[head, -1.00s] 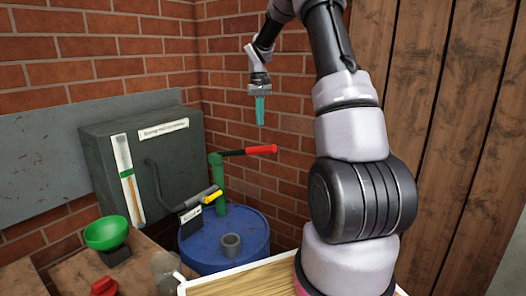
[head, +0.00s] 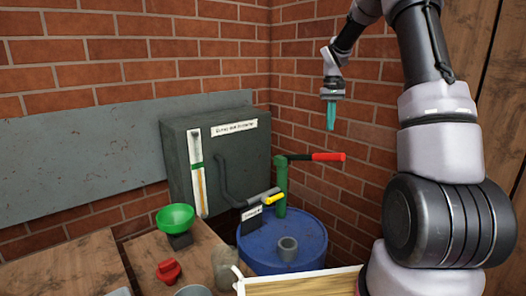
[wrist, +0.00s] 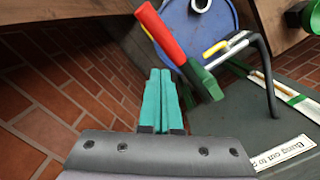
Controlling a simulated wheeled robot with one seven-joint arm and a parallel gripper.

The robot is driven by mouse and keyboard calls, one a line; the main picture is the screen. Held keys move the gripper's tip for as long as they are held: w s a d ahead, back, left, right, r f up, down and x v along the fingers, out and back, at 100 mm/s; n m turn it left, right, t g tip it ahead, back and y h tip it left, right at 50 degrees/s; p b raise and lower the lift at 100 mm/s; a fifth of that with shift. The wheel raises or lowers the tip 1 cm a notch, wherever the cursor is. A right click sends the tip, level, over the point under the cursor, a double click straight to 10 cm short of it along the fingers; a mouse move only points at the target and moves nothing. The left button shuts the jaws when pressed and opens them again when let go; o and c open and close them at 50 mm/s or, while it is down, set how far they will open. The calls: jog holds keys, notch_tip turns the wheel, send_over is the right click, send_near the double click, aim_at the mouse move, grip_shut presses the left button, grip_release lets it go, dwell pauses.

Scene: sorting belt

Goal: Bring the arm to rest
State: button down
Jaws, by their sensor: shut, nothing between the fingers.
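My gripper (head: 331,116) hangs from my raised arm in the head view, fingers pointing down, in front of the brick corner. Its teal fingers are shut and empty. In the wrist view the gripper (wrist: 160,85) shows with both fingers together. It is apart from everything around it. In the head view it is above the pump handle with the red grip (head: 328,157), which also shows in the wrist view (wrist: 160,32), close to the fingers in the picture.
A blue drum (head: 262,254) with a green pump post (head: 281,190) stands below the gripper. A dark grey box (head: 240,160) is against the wall. A green bowl (head: 175,218) and a red knob (head: 168,271) are on the wooden table (head: 150,245). Brick walls close the corner behind.

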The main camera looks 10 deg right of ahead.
jog(key=s+a+r+m+t, duration=0.1)
jog(key=s+a+r+t, duration=0.25)
jog(key=s+r, duration=0.6)
jog(key=s+a+r+t, duration=0.2)
jog(key=s+a+r, duration=0.35)
jog(key=s, duration=0.75)
jog(key=s+a+m+t+y, duration=0.1)
jog(key=s+t, duration=0.1)
jog(key=s, duration=0.8)
jog(key=shift+t+y, duration=0.35)
jog(key=shift+y, duration=0.05)
jog(key=shift+f, duration=0.1)
jog(key=w+d+f+n+g, duration=0.1)
jog(key=w+d+f+n, duration=0.1)
jog(key=w, duration=0.7)
jog(key=w+d+f+n+g+h, duration=0.1)
jog(key=w+d+f+n+g, duration=0.1)
jog(key=w+n, duration=0.3)
jog(key=w+d+f+n+g, duration=0.2)
jog(key=w+d+f+n, duration=0.1)
jog(key=w, duration=0.9)
jog(key=shift+w+d+f+h, duration=0.25)
jog(key=shift+w+f+h, duration=0.05)
jog(key=shift+w+f, duration=0.1)
